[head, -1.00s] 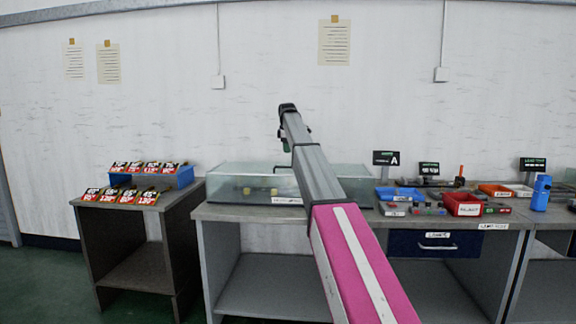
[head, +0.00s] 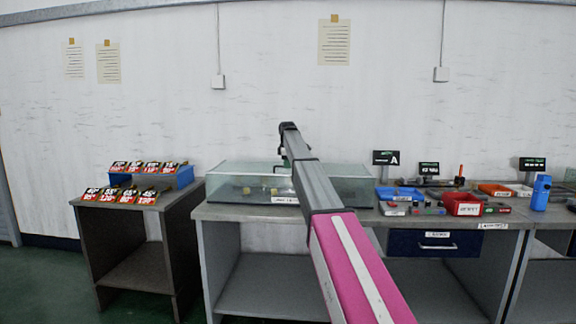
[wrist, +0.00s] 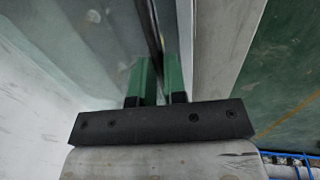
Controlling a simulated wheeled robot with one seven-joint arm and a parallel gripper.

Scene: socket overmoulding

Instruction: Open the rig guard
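The rig guard (head: 235,181) is a clear, glass-like box on the middle bench in the head view. It looks closed, and my arm crosses in front of its right part. I cannot tell whether the fingers touch the strip.
Small yellow parts show inside the guard. A red bin (head: 463,204), blue tray (head: 399,194) and blue bottle (head: 541,192) stand on the bench to the right. A lower table at left bears a blue bin (head: 183,177) and several labelled holders.

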